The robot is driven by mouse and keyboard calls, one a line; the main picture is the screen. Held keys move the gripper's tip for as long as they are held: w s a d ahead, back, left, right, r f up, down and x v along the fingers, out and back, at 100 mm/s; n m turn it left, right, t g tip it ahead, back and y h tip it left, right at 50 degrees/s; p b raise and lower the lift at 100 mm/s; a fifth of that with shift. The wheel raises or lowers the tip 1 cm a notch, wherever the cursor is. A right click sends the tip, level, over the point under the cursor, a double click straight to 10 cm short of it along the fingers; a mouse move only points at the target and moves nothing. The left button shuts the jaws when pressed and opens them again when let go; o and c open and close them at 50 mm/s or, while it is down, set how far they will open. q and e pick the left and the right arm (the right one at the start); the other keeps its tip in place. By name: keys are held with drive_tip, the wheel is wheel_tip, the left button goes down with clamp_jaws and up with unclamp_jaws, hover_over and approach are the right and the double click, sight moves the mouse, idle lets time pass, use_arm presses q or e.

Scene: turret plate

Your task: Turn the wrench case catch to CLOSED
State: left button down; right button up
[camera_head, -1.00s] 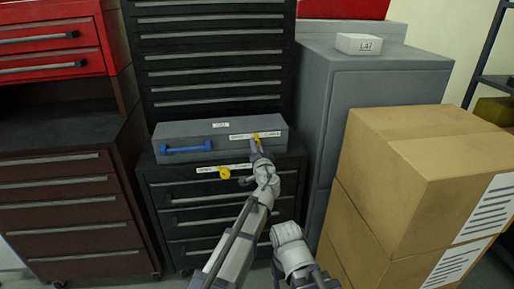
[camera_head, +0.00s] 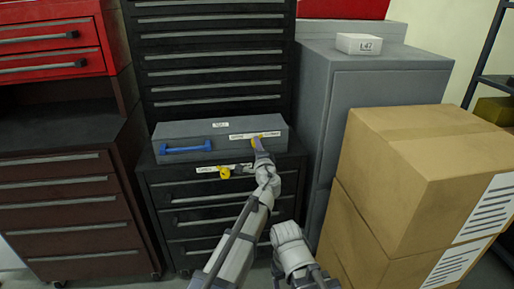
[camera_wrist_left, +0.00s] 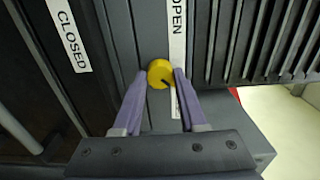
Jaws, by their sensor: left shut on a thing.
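The wrench case (camera_head: 200,132) is a long grey box with a blue handle (camera_head: 185,149), lying on a black drawer cabinet. Its yellow catch (camera_head: 256,137) sits on the front, at a white label strip (camera_head: 240,136). In the left wrist view the yellow catch (camera_wrist_left: 160,74) has a small dark mark at its lower right, beside the word OPEN (camera_wrist_left: 178,20). My left gripper (camera_head: 258,146) has its purple fingers shut on the catch, one finger on each side, and they also show in the left wrist view (camera_wrist_left: 160,82). The fingers hide part of the label. My right gripper's fingers do not show.
A second yellow catch (camera_head: 224,172) with its own label sits on the cabinet front (camera_head: 215,200) just below. Its CLOSED label (camera_wrist_left: 68,35) shows in the left wrist view. Cardboard boxes (camera_head: 400,180) stand close on the right, before a grey cabinet (camera_head: 375,90).

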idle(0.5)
use_arm(q)
drive_tip(key=shift+c, duration=2.2)
unclamp_jaws()
drive_tip(key=shift+s, duration=0.15)
